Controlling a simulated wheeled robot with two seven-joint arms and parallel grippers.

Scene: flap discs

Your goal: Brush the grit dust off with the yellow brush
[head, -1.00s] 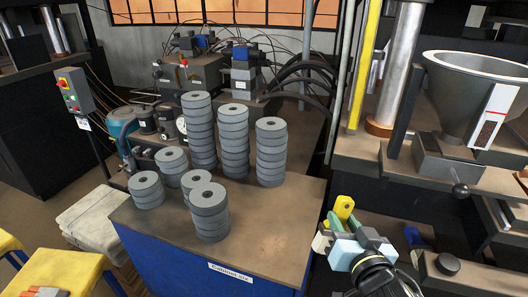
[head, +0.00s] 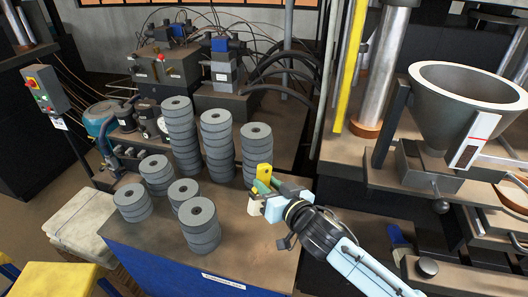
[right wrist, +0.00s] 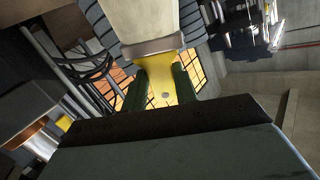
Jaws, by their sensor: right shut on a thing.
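My right gripper (head: 264,192) is above the right part of the blue cabinet's brown top (head: 255,250), close in front of the rightmost stack of grey discs (head: 257,145). It is shut on the yellow brush (head: 265,172). In the right wrist view, the brush's yellow handle (right wrist: 160,85) sits between the green fingers, with a metal band and a pale block of bristles (right wrist: 150,20) beyond. Grey disc stacks (head: 178,125) of differing heights stand on the cabinet, the shorter ones (head: 200,225) towards the front. I cannot make out any grit dust. My left gripper is out of view.
A machine with a grey funnel (head: 465,100) and a yellow upright bar (head: 350,65) stands to the right. Hydraulic units with cables and hoses (head: 225,75) are behind the stacks. The cabinet top's front right is clear.

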